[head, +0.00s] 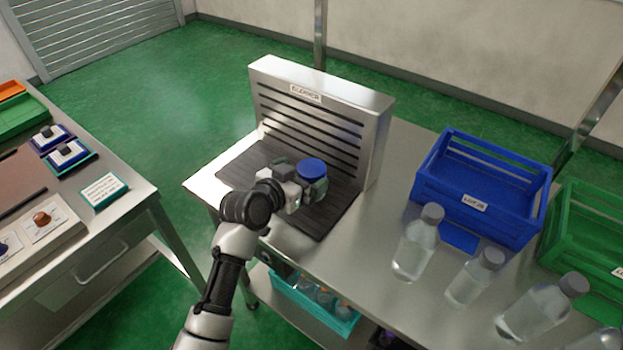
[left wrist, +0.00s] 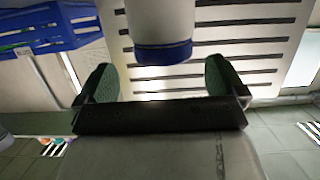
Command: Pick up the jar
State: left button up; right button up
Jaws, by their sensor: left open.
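The jar has a blue lid (head: 312,168) and stands on a dark ribbed mat in front of the slatted metal stand. In the left wrist view the jar's pale body (left wrist: 160,18) and blue lid show inverted at the top centre. My left gripper (head: 306,188) is open at the jar, its green-padded fingers at the jar's sides. In the left wrist view the left gripper (left wrist: 159,80) has a finger on each side of the jar's line, with visible gaps. Much of the jar's body is hidden by the gripper in the head view. My right gripper is not in view.
The labelled metal stand (head: 374,130) rises directly behind the jar. To the right are a blue crate (head: 480,222), a green crate (head: 592,250) and several clear bottles with grey caps. A teal bin (head: 290,300) sits on the lower shelf. Another bench stands at left.

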aim_at(309, 170)
pick_arm(q)
jog(key=x, duration=0.5)
jog(key=shift+w+a+p, duration=0.1)
jog(key=shift+a+p, duration=0.05)
jog(key=shift+p, duration=0.15)
jog(key=shift+r, duration=0.1)
jog(key=c, duration=1.1)
